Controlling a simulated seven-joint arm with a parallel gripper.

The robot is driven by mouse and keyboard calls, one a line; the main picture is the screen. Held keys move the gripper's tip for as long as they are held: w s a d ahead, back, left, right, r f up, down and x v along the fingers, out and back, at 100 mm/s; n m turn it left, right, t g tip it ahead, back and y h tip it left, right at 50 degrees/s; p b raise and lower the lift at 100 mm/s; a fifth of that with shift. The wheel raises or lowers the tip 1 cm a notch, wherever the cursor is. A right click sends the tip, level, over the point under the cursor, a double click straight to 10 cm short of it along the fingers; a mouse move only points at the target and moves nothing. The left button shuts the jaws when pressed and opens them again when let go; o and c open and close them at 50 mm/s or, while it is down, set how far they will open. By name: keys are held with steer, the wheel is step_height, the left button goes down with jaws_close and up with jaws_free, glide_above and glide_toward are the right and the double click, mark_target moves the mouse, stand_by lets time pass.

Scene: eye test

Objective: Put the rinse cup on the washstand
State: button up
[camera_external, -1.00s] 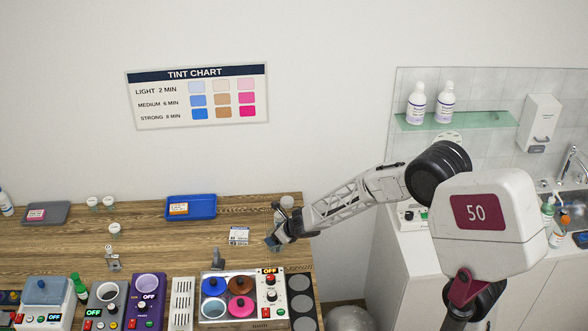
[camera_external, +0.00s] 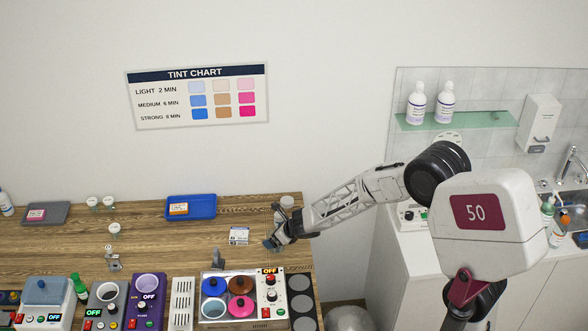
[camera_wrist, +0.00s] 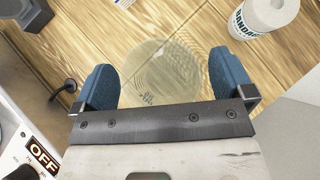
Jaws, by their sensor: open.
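A clear, see-through cup (camera_wrist: 158,68), which I take to be the rinse cup, stands on the wooden bench. In the wrist view it is between the two blue fingertips of my gripper (camera_wrist: 167,85), with a visible gap to the right finger; I cannot tell whether the left finger touches it. My gripper is open. In the external view my gripper (camera_external: 272,242) is low over the bench's right end, and the cup is hard to make out there. The white cabinet with a steel sink (camera_external: 579,202) and tap at far right looks like the washstand.
A bandage roll (camera_wrist: 268,14) stands close behind the cup. A stainer box (camera_external: 242,297) with coloured lids and grey discs (camera_external: 302,303) lie in front. A gap separates bench and cabinet.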

steer(key=v, duration=0.7)
steer(key=shift+s+d+r, duration=0.15)
steer(key=shift+d+r, duration=0.1)
steer(key=shift+r, duration=0.05)
stand_by(0.9)
